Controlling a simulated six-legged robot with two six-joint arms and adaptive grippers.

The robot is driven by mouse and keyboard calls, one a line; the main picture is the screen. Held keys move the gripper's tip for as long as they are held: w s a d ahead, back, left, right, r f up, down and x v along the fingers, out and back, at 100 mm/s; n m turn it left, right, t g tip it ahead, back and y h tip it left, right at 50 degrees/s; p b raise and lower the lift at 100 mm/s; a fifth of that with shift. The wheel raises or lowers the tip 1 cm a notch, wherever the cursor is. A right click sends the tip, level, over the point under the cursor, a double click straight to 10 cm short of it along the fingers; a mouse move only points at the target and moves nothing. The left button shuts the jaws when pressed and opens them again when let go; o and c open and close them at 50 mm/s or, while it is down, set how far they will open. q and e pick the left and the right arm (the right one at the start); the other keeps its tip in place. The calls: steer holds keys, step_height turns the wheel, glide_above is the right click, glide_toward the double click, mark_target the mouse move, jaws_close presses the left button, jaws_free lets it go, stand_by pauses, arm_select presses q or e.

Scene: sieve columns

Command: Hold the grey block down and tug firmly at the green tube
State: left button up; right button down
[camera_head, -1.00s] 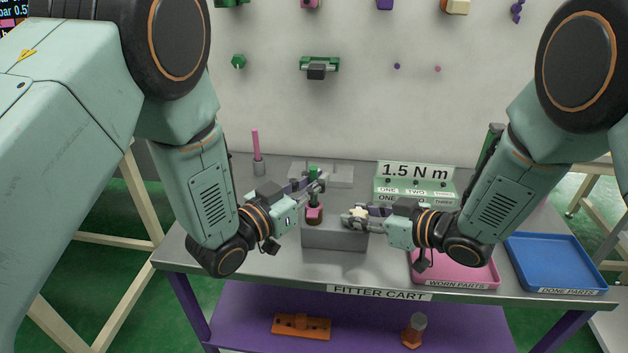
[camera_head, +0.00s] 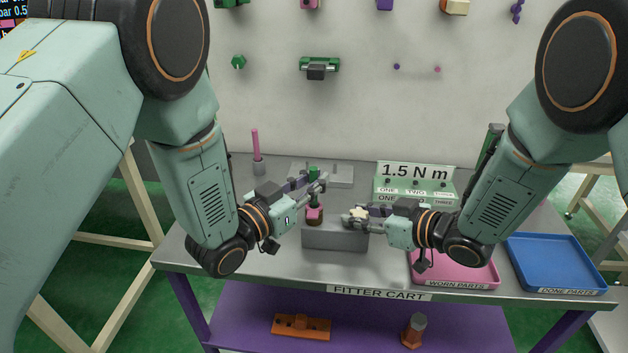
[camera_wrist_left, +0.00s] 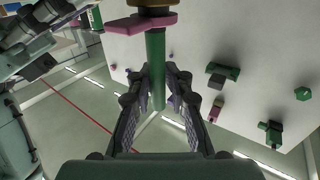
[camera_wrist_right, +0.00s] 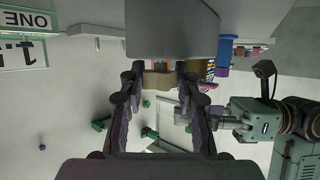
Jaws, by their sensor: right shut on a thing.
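The grey block (camera_head: 335,238) sits on the cart top, and a pink-collared fitting (camera_head: 315,213) stands at its left end. The green tube (camera_head: 313,172) rises upright from that fitting. It also shows in the left wrist view (camera_wrist_left: 156,68). My left gripper (camera_head: 322,182) is open, with its fingers on either side of the tube above the pink collar. My right gripper (camera_head: 350,218) is shut on a tan piece (camera_wrist_right: 160,80) at the block's right part. How that piece joins the block is partly hidden by the fingers.
A pink tray (camera_head: 478,278) marked WORN PARTS and a blue tray (camera_head: 555,262) stand at right. A green 1.5 N m box (camera_head: 415,172) and a grey rack (camera_head: 340,178) stand behind. A pink rod in a holder (camera_head: 258,165) stands at back left. The front left top is clear.

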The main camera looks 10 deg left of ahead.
arm_select(q)
steer(key=o, duration=0.5)
steer(key=shift+c, duration=0.2)
steer(key=shift+s+f, duration=0.1)
steer(key=v, duration=1.1)
steer(key=shift+s+a, duration=0.25)
steer(key=shift+s, duration=0.05)
arm_select(e)
steer(key=c, duration=0.9)
jaws_free()
steer(key=shift+o, duration=0.2)
